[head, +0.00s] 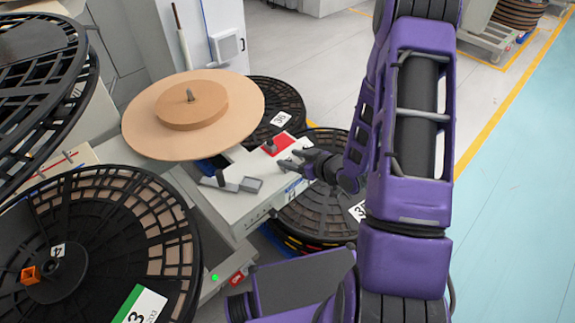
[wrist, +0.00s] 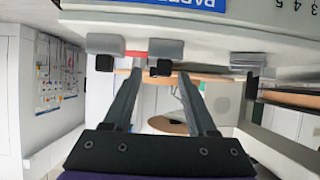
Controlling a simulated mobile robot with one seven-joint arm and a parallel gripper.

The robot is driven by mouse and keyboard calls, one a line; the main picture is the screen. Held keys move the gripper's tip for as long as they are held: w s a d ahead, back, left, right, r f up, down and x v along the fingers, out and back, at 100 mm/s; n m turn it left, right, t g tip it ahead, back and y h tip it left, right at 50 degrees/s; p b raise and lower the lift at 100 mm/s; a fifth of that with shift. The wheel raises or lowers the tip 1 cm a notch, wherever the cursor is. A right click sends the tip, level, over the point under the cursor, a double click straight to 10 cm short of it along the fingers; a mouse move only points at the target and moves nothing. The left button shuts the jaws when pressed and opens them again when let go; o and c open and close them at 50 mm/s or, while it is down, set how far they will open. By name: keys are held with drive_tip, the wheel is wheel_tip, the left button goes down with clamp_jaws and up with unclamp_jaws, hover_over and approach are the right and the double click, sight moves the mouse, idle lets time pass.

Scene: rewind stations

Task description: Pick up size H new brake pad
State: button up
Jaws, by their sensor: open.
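My gripper (head: 288,160) is open and empty over the white machine top in the head view, with its fingers pointing left. In the wrist view, where the scene appears upside down, its fingers (wrist: 158,76) are spread apart. Small grey pieces lie on the machine top to the left of the gripper: a grey block (head: 221,178) and a flat grey piece (head: 249,184). The wrist view shows two grey blocks (wrist: 105,44) (wrist: 165,49) beyond the fingertips. I cannot read any size H mark, so I cannot tell which piece is the new brake pad.
A red square (head: 277,144) lies on the white machine top (head: 240,207), close to my gripper. A tan disc (head: 148,137) stands behind left. Large black reels (head: 120,225) crowd the left, and another (head: 330,210) sits beneath my forearm. Open floor (head: 525,190) lies right.

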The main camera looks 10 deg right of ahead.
sight(288, 160)
drive_tip(key=x, duration=0.4)
drive_tip(key=shift+s+a+f+b, duration=0.15)
drive_tip(key=shift+s+b, duration=0.05)
drive_tip(key=shift+b, duration=0.1)
drive_tip(key=shift+w+a+f, duration=0.2)
drive_tip(key=shift+w, duration=0.25)
clamp_jaws()
